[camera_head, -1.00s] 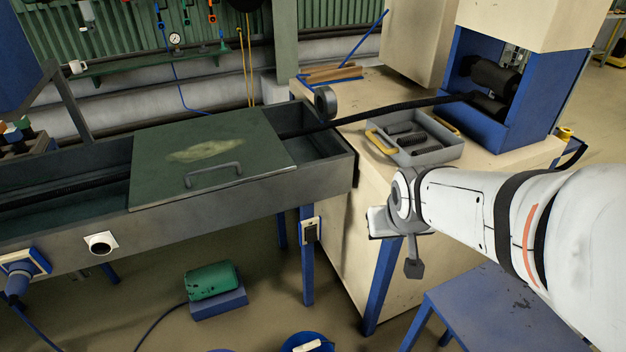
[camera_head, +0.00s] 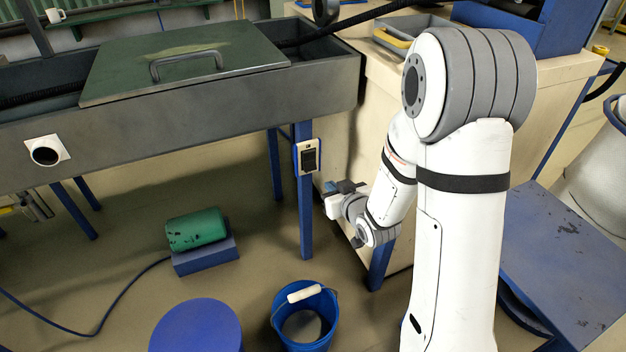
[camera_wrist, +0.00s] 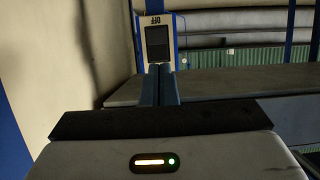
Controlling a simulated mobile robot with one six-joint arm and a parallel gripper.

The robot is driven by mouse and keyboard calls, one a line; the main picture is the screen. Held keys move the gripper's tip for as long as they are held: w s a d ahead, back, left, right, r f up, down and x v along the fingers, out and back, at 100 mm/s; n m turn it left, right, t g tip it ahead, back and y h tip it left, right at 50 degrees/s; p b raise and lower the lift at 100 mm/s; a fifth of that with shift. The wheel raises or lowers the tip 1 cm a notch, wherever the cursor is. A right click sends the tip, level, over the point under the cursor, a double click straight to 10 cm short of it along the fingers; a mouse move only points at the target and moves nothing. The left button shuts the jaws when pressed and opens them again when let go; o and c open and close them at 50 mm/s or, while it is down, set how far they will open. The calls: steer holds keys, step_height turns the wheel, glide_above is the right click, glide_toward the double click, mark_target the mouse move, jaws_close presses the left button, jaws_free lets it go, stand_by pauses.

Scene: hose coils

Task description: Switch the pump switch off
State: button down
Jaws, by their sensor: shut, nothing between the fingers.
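The pump switch (camera_head: 309,158) is a dark rocker in a pale box on the blue leg of the trough. It also shows in the wrist view (camera_wrist: 158,42), straight ahead of the fingers, with an OFF label that reads upside down at its upper edge in that picture. Which way the rocker is tipped I cannot tell. My gripper (camera_head: 329,186) is low, a little right of and below the switch in the head view. In the wrist view its two blue-grey fingers (camera_wrist: 159,70) are together and empty. Their tips overlap the lower edge of the switch box; contact is unclear.
The grey trough (camera_head: 200,125) with its green lid (camera_head: 190,50) is above and left. The cream bench (camera_head: 400,75) side stands close beside my gripper. A green pump (camera_head: 195,230), a blue bucket (camera_head: 305,335) and a blue stool (camera_head: 197,328) are on the floor.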

mark_target(309, 167)
stand_by(0.3)
steer(key=b+x, duration=0.4)
steer(key=x, duration=0.8)
steer(key=shift+w+a+f, duration=0.1)
steer(key=shift+w+f, duration=0.05)
steer(key=shift+w, duration=0.15)
steer(key=shift+w+a+f, duration=0.1)
steer(key=shift+w+a, duration=0.15)
steer(key=shift+w, duration=0.3)
steer(key=shift+w+d, duration=0.1)
